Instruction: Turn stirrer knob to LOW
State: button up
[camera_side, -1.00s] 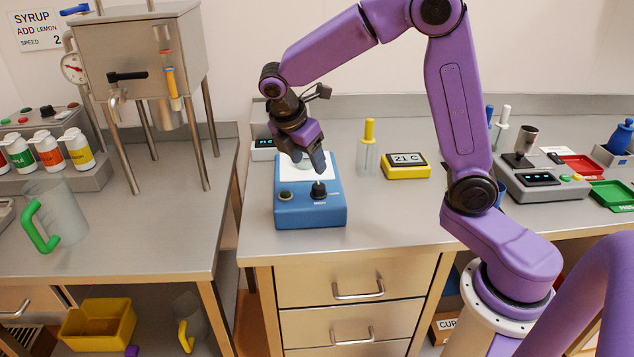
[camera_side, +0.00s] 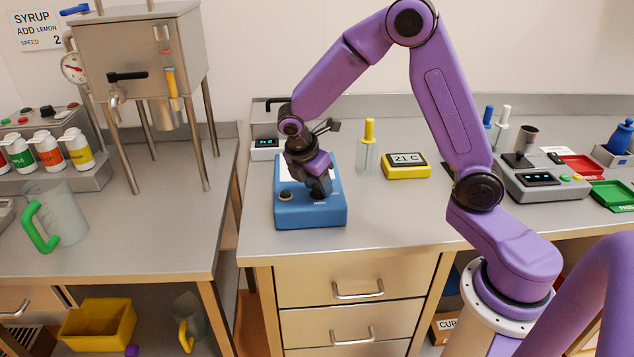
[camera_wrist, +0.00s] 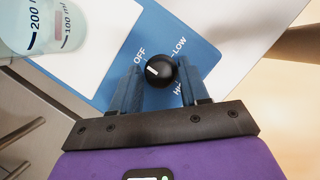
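The blue stirrer (camera_side: 312,218) stands on the counter with a white top plate. Its round black knob (camera_wrist: 160,71) shows in the wrist view, with a short white mark on the left part of its top, on the OFF side and away from LOW. The OFF label (camera_wrist: 140,55) is at upper left, the LOW label (camera_wrist: 179,47) at upper right, and a third label is partly covered by my right finger. My gripper (camera_wrist: 159,80) is open, one finger on each side of the knob, with narrow gaps visible.
A glass with a yellow-handled tool (camera_side: 368,150) and a yellow 21 C display (camera_side: 405,172) stand to the right.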

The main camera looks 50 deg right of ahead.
jog(key=c, duration=0.6)
jog(key=shift+m, duration=0.3)
jog(key=m+g, duration=0.1)
jog(key=m, duration=0.2)
jog(key=shift+w+m+g, duration=0.1)
jog(key=shift+m+g, duration=0.2)
jog(key=m, duration=0.2)
jog(key=m+g+y, duration=0.1)
jog(key=m, duration=0.1)
jog(key=shift+w+d+m+g, duration=0.1)
jog(key=shift+m+g, duration=0.2)
jog(key=m, duration=0.2)
jog(key=m+g+y, duration=0.1)
jog(key=m, duration=0.1)
jog(key=shift+d+m+y, duration=0.1)
jog(key=shift+m+y, duration=0.2)
jog(key=shift+w+d+m+y, duration=0.1)
jog(key=shift+m+y, duration=0.8)
jog(key=shift+m, duration=1.3)
